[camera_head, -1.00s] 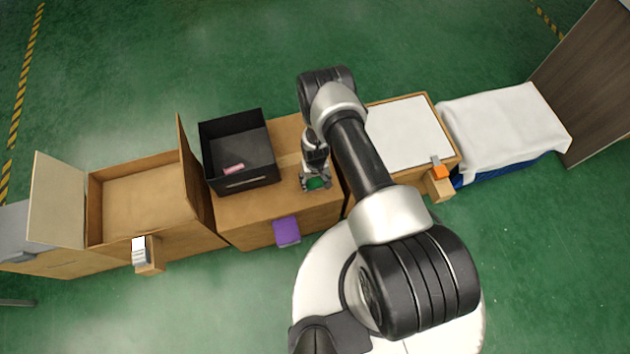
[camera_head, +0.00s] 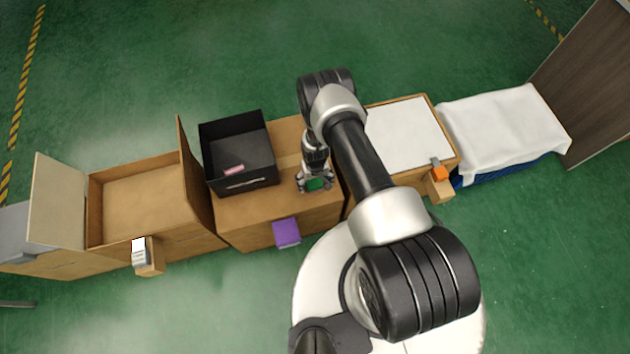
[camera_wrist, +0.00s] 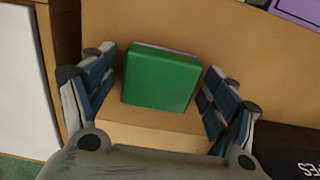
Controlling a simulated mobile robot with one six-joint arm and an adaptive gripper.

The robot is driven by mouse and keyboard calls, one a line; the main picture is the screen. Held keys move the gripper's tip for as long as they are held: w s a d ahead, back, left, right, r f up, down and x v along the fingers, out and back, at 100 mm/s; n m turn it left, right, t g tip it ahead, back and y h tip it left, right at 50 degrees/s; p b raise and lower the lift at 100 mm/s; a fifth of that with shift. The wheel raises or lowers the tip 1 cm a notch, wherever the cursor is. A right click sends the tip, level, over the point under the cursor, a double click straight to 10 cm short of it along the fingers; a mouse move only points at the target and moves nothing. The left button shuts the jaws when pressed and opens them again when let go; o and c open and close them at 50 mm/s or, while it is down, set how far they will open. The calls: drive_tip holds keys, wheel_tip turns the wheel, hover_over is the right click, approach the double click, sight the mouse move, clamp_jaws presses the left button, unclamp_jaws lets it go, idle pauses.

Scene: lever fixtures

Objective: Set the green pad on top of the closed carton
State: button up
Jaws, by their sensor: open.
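The green pad (camera_wrist: 160,78) lies on the brown top of the closed carton (camera_head: 235,210), the middle box. It also shows between my fingertips in the head view (camera_head: 318,183). In the wrist view a thin pinkish edge shows along one side of the pad, and a lighter tan band lies beside it on the carton. My gripper (camera_head: 317,185) is over the pad with its fingers open on both sides. In the wrist view (camera_wrist: 160,95) there are gaps between the fingers and the pad.
A black bin (camera_head: 240,150) with a pink item stands on the same carton, left of my gripper. A purple piece (camera_head: 286,232) is at its front. An open carton (camera_head: 145,195) is at left. A white-topped box (camera_head: 408,135) with an orange-ended lever (camera_head: 439,172) is at right.

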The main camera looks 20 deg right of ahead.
drive_tip(key=w+r+t+p, duration=0.1)
drive_tip(key=w+r+p, duration=0.15)
drive_tip(key=r, duration=1.35)
drive_tip(key=w+r+p, duration=0.2)
drive_tip(key=w+r, duration=0.2)
drive_tip(key=r, duration=1.2)
wheel_tip(320, 180, up, 21)
drive_tip(key=t, duration=0.1)
hover_over(315, 181)
drive_tip(key=w, duration=0.3)
drive_tip(key=s+r+t, duration=0.1)
drive_tip(key=s+r, duration=0.9)
drive_tip(key=r, duration=0.3)
drive_tip(key=s+r+t, duration=0.1)
drive_tip(key=s+r, duration=0.3)
drive_tip(key=s, duration=1)
drive_tip(key=shift+s+t, duration=0.3)
drive_tip(key=shift+d+r, duration=0.1)
drive_tip(key=shift+r, duration=0.05)
